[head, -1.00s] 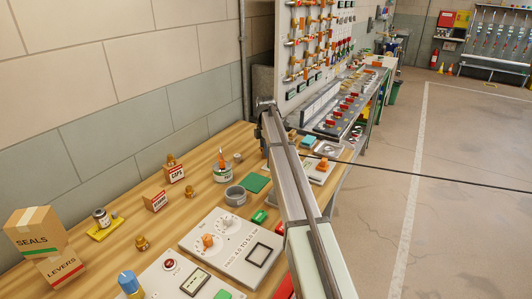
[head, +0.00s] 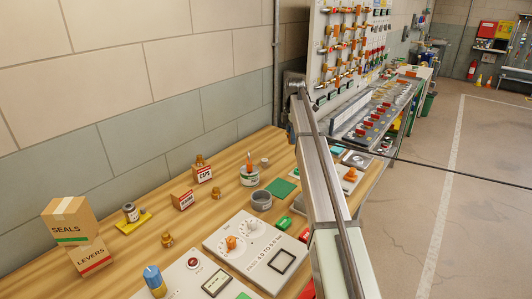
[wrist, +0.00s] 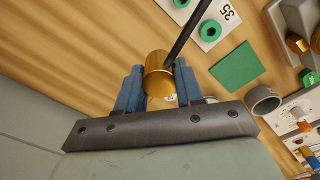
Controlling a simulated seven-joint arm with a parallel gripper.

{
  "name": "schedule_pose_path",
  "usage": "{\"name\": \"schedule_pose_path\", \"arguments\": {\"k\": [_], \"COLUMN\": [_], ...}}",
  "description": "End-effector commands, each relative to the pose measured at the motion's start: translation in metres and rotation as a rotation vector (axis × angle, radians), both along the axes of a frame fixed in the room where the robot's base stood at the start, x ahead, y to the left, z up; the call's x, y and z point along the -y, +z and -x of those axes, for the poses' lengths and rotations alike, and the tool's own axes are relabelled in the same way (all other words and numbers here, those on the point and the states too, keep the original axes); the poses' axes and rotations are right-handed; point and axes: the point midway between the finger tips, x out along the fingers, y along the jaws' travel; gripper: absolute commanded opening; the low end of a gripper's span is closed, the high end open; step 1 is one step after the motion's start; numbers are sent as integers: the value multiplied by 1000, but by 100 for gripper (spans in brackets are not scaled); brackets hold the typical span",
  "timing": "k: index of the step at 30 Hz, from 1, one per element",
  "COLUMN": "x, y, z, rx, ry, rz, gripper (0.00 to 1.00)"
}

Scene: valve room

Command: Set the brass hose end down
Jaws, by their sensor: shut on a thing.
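The brass hose end (wrist: 158,72) is a short gold cylinder between the blue fingers of my gripper (wrist: 158,84) in the wrist view. My gripper is shut on it. A black hose (wrist: 192,27) runs from it toward the upper right. Wooden bench top (wrist: 75,45) shows behind it; I cannot tell the height above the bench. In the head view my gripper and the hose end are hidden, and only the thin black hose (head: 450,172) shows, stretching to the right from behind my arm.
A green mat (head: 283,187), a grey ring-shaped cup (head: 261,201) and a white gauge panel (head: 254,250) lie on the bench (head: 110,245). Boxes marked SEALS (head: 70,222) and LEVERS (head: 89,257) stand at left.

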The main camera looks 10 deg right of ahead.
Motion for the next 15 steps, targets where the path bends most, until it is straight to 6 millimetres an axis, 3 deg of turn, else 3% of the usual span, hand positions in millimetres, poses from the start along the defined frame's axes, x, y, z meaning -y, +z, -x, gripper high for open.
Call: {"name": "schedule_pose_path", "arguments": {"k": [5, 15], "x": [-52, -190], "y": [3, 3], "z": [-3, -4], "rx": [0, -2], "ry": [57, 205], "rz": [0, 0], "gripper": [6, 6]}}
